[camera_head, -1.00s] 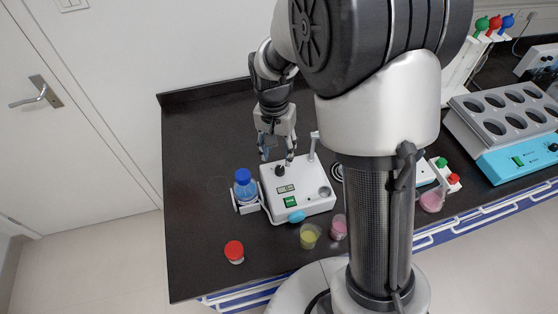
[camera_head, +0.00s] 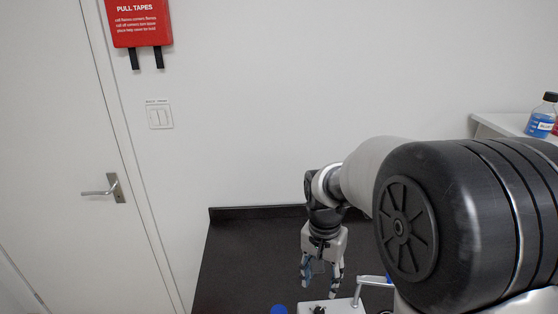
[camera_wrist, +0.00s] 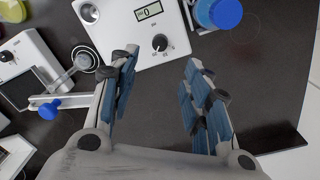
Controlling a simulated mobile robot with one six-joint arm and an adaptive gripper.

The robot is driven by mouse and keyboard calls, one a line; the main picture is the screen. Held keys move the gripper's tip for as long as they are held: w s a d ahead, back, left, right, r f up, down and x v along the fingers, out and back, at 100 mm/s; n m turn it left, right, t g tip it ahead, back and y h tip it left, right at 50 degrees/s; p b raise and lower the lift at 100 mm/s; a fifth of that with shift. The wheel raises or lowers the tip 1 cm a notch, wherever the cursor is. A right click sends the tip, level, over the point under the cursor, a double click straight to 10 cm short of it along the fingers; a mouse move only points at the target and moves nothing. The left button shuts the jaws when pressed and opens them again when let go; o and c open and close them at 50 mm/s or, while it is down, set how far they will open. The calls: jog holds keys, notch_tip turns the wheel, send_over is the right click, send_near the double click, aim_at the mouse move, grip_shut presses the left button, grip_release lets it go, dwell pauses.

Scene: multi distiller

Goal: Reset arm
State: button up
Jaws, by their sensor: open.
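My gripper (camera_head: 321,284) points down over the back of the black bench in the head view. It is open and empty, with its blue-padded fingers spread apart. In the wrist view, the open fingers (camera_wrist: 160,66) show bare bench between them. A white device (camera_wrist: 141,28) with a small display and a black knob lies just beyond the fingertips. Only the top of this device (camera_head: 337,307) shows at the bottom of the head view. My upper arm hides the right part of the bench there.
A blue-capped bottle (camera_wrist: 225,12) stands beside the device. A second white device with a blue knob (camera_wrist: 49,110) is at the left of the wrist view. A bottle of blue liquid (camera_head: 541,117) sits on a shelf at right. The bench's back-left area (camera_head: 250,250) is clear.

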jog(key=s+r+n+t, duration=0.2)
jog(key=s+r+n, duration=0.1)
jog(key=s+r, duration=0.6)
jog(key=s+r+n+t, duration=0.2)
jog(key=s+n, duration=0.1)
jog(key=s, duration=0.9)
jog(key=shift+s+d+r+n+t+y, duration=0.2)
jog(key=shift+s+d+n+t+y, duration=0.1)
jog(key=shift+d+n+t, duration=0.1)
